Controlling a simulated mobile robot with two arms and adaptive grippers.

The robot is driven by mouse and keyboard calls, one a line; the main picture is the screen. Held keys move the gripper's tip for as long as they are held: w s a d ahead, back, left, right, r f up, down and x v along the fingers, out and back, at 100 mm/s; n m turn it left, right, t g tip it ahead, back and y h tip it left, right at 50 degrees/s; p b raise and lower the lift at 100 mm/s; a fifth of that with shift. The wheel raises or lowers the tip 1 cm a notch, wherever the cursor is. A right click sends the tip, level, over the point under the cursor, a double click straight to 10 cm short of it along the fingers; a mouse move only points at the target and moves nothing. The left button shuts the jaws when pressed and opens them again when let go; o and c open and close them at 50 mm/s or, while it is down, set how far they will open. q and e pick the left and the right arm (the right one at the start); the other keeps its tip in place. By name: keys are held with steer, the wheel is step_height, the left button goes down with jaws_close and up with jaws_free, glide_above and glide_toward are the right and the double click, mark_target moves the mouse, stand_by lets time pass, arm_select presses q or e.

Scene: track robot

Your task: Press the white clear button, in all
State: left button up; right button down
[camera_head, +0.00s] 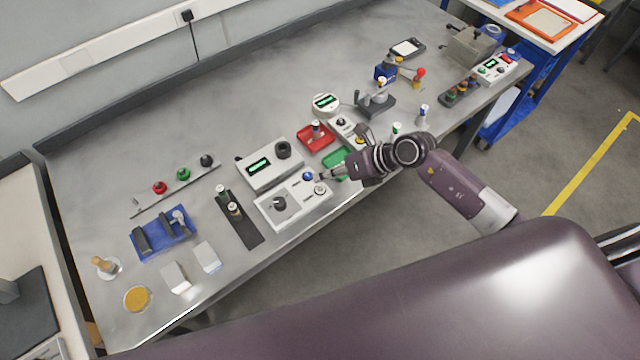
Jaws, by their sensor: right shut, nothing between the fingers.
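A light grey control box (291,204) sits near the front edge of the bench. It carries a black knob (279,204), a blue button (307,176) and a round whitish button (320,189) at its right end. I cannot read any label, so I cannot tell for sure that this is the clear button. My right gripper (337,174) is shut and empty, its tips just right of and slightly above the whitish button in the picture. I cannot tell whether they touch the box. My left gripper is not in view.
Behind the box stands a device with a green display (258,167). A red tray (316,137) and a green tray (337,158) lie close to my right gripper. A dark strip with vials (241,220) lies left of the box. The bench's back middle is clear.

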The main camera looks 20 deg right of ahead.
step_height(320, 180, up, 3)
steer(key=shift+f+p, duration=0.15)
steer(key=shift+p, duration=0.7)
